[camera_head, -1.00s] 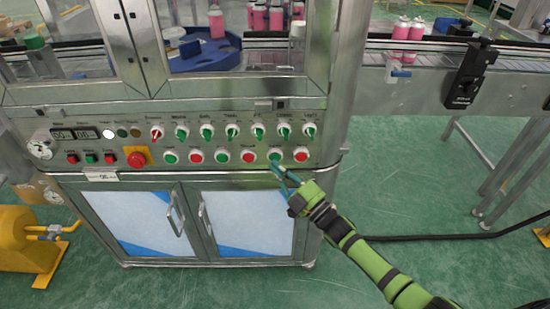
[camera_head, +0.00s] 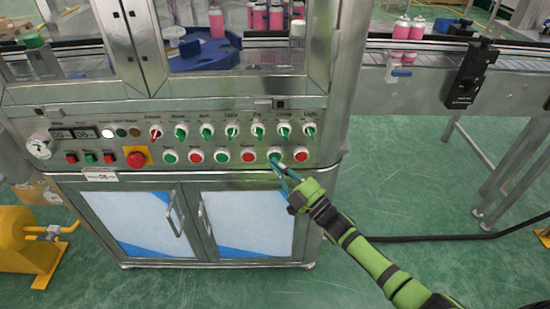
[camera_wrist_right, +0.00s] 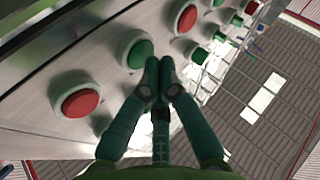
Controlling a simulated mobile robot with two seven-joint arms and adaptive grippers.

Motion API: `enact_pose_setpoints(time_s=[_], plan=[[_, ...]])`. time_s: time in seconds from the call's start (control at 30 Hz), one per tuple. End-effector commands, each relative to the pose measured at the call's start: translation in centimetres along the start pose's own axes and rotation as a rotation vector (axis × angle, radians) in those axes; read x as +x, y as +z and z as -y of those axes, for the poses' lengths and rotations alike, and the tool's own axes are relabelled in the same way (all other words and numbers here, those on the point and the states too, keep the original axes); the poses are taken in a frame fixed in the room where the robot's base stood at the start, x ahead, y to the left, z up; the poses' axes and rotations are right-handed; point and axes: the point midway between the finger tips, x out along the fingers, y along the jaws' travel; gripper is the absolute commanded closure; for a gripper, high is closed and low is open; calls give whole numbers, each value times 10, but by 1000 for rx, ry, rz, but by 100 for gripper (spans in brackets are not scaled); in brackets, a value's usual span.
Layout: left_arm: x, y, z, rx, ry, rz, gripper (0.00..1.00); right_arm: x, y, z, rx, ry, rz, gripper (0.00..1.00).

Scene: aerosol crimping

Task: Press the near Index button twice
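The front panel has a lower row of round buttons alternating green and red; their labels are too small to read, so I cannot confirm which is Index. The rightmost green button (camera_head: 275,155) is just at the fingertips of my right gripper (camera_head: 279,166). In the right wrist view, the same green button (camera_wrist_right: 140,54) sits just beyond and left of the tips of my right gripper (camera_wrist_right: 159,68). Its two fingers are together with nothing between them. Whether the tips touch the button I cannot tell. My left gripper is out of view.
Red buttons flank the green one, at the right (camera_head: 301,156) and at the left (camera_head: 248,156). Green selector knobs (camera_head: 258,131) run above. A red emergency stop (camera_head: 136,159) is at the left. Cabinet doors with handles (camera_head: 205,215) lie below.

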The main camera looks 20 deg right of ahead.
Motion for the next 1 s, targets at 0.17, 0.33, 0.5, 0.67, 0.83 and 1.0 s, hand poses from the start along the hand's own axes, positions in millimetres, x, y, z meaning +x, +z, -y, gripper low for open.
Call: enact_pose_setpoints(time_s=[0.17, 0.33, 0.5, 0.67, 0.83, 1.0], plan=[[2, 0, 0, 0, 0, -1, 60, 2, 2, -1, 0, 0, 0, 100], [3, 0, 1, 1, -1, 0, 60, 3, 3, -2, 0, 0, 0, 100], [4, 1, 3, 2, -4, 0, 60, 4, 4, -3, 0, -1, 1, 100], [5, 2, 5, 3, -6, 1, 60, 5, 4, -4, 0, 0, 1, 100], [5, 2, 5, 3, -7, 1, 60, 5, 4, -4, 0, 0, 1, 100], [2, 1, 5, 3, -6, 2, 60, 3, 2, -3, 0, 0, 1, 100]])
